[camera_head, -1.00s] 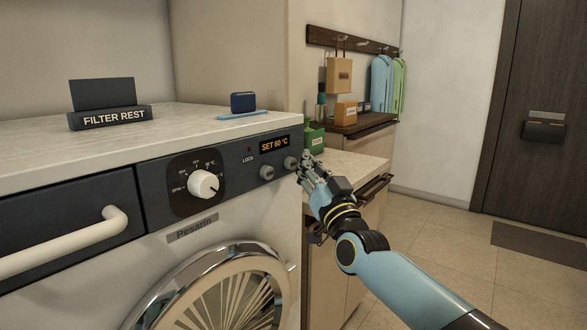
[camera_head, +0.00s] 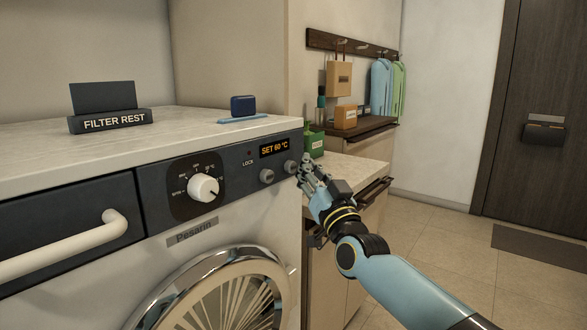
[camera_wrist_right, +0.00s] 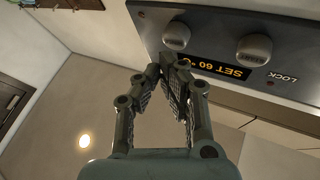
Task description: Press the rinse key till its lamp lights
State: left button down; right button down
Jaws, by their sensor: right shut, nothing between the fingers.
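The washing machine's dark control panel (camera_head: 235,166) carries a white dial (camera_head: 203,187), an amber display (camera_head: 274,147) reading "SET 60 °C" and two round grey keys. In the right wrist view the gripper (camera_wrist_right: 165,66) points at the panel, near that key (camera_wrist_right: 176,36); contact cannot be told. A small dark reddish lamp (camera_wrist_right: 270,82) sits by "LOCK". My left gripper is not in view.
A "FILTER REST" block (camera_head: 110,120) and a blue box (camera_head: 243,104) stand on the machine's top. A green container (camera_head: 314,143) stands on the lower counter behind my right gripper. The floor (camera_head: 435,235) at right is clear.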

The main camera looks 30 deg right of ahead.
jog(key=shift+w, duration=0.1)
dwell(0.3)
jog(key=shift+w+a, duration=0.2)
jog(key=shift+w, duration=0.15)
jog(key=shift+w+a+b, duration=0.3)
jog(key=shift+w+b, duration=0.15)
jog(key=shift+w, duration=0.25)
dwell(1.0)
jog(key=shift+s, duration=0.1)
jog(key=shift+s+d+p, duration=0.25)
jog(key=shift+s+p, duration=0.15)
jog(key=shift+s, duration=0.15)
jog(key=shift+s+d+p, duration=0.25)
jog(key=shift+s+p, duration=0.1)
jog(key=shift+s, duration=0.15)
jog(key=s+p, duration=0.1)
jog(key=s+d+p, duration=0.1)
jog(key=s, duration=0.1)
jog(key=s+d+p, duration=0.1)
jog(key=shift+s, duration=0.3)
